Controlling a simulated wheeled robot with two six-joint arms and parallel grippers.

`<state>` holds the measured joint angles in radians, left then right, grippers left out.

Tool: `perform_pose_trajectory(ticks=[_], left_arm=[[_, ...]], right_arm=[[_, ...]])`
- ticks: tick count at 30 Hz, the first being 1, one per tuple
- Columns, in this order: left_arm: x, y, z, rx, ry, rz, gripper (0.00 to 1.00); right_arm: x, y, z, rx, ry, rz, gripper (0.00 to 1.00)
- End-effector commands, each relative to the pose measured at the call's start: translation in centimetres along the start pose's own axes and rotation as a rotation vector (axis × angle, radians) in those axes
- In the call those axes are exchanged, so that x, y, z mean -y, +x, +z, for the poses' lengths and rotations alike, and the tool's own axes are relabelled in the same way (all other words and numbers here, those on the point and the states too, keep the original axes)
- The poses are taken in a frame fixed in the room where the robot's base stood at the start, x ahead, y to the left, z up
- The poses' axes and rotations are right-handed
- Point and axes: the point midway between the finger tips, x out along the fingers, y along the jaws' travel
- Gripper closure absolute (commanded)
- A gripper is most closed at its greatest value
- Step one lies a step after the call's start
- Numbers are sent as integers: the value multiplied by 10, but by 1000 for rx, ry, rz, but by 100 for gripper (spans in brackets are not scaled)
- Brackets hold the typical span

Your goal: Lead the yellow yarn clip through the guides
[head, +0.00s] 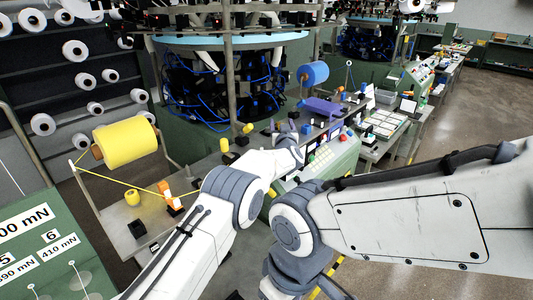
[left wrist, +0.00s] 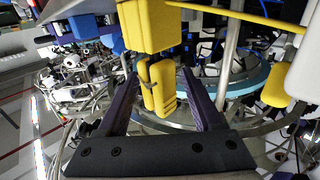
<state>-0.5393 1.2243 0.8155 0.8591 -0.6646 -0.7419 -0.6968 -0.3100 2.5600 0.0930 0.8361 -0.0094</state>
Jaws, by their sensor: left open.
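A large yellow yarn cone (head: 125,142) lies on a stand at the left of the head view. Its yellow yarn (head: 118,180) runs to a post and on to an orange-and-white piece (head: 166,192). My left gripper (head: 289,132) is over the machine's bench. In the left wrist view, its dark fingers (left wrist: 160,80) are open on either side of a small yellow block (left wrist: 158,88), probably the clip, with gaps at both sides. A larger yellow block (left wrist: 150,25) is just above it, and yellow yarn (left wrist: 240,14) runs to the right. My right gripper is outside the head view.
A blue spool (head: 313,74) and a purple part (head: 321,107) stand beyond my left gripper. A control panel (head: 335,155) with buttons is to its right. Small yellow pieces (head: 225,145) stand along the bench. The round knitting machine (head: 215,85) rises behind.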

Motion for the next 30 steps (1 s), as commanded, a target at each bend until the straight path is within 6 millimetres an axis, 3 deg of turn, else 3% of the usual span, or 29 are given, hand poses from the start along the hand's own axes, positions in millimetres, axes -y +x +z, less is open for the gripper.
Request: perform_pose_trajectory(ticks=[8,22,30], left_arm=[[-1,-21,2,0,1,1,32],[-1,-88,2,-1,0,2,32],[0,-104,0,0,0,1,32]], right_arm=[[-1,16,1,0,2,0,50],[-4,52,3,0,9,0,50],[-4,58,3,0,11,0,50]])
